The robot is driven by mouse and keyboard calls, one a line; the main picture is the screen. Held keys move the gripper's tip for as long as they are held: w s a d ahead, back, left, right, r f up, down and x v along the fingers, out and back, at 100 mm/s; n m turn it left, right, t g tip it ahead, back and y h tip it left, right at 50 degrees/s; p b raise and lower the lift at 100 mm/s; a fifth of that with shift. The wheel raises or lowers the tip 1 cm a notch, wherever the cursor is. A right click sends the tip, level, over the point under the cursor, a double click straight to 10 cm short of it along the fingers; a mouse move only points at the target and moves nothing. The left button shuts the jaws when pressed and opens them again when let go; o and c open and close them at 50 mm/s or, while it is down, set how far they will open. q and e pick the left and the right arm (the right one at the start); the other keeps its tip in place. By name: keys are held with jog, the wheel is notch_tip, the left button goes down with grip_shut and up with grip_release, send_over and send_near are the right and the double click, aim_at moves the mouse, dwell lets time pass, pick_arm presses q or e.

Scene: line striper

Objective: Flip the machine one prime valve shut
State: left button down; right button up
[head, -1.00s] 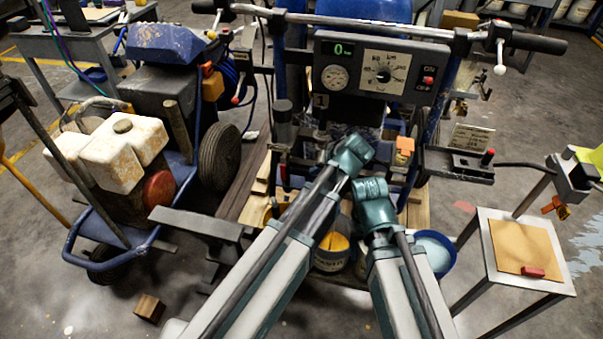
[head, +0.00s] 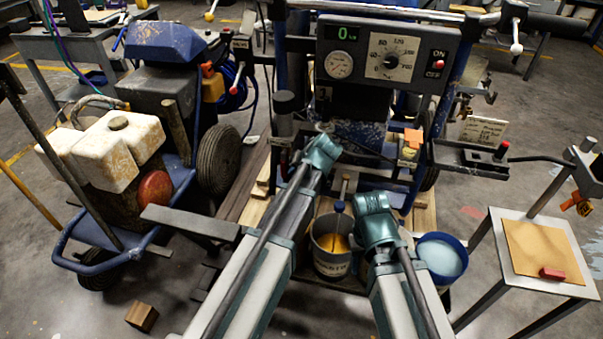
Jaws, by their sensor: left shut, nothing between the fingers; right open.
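Machine one, marked with a "1" plate (head: 323,95), stands ahead with its control panel (head: 388,58) at the top. An orange tab (head: 412,139), which may be the prime valve handle, shows on its right side. I cannot tell its setting. My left gripper (head: 324,130) is shut and empty, in front of the machine's middle and left of the orange tab; its fingers are mostly hidden by my wrist. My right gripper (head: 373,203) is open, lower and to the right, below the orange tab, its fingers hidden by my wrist. Neither visibly touches the tab.
A bucket of yellow paint (head: 333,262) and a blue bucket (head: 441,258) stand below the machine. A side table (head: 492,268) is at the right. A second machine with white tanks (head: 118,150) stands at the left. A wooden block (head: 141,315) lies on the floor.

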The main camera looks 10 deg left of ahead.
aim_at(282, 173)
pick_arm(q)
jog(key=shift+a, duration=0.1)
dwell(0.3)
jog(key=a+y+b, duration=0.1)
jog(key=y+b, duration=0.1)
jog(key=b, duration=0.1)
jog(key=a+f+m+y+b, duration=0.1)
jog(key=y+b, duration=0.1)
jog(key=b, duration=0.2)
jog(key=a+f+t+y+b, duration=0.1)
jog(key=y+b, duration=0.1)
jog(key=b, duration=0.2)
jog(key=shift+a+f+m, duration=0.15)
jog(key=shift+a+m, duration=0.05)
jog(key=shift+m, duration=0.1)
jog(key=shift+a+r+y+b, duration=0.25)
jog(key=shift+y+b, duration=0.25)
jog(key=shift+y, duration=0.1)
jog(key=a+r, duration=0.1)
jog(key=a+p, duration=0.1)
jog(key=a+r+p, duration=0.1)
jog(key=a, duration=0.1)
jog(key=shift+w+r, duration=0.1)
jog(key=shift+r, duration=0.2)
jog(key=shift+a+r+p, duration=0.3)
jog(key=shift+r+p, duration=0.05)
jog(key=shift+p, duration=0.25)
dwell(0.5)
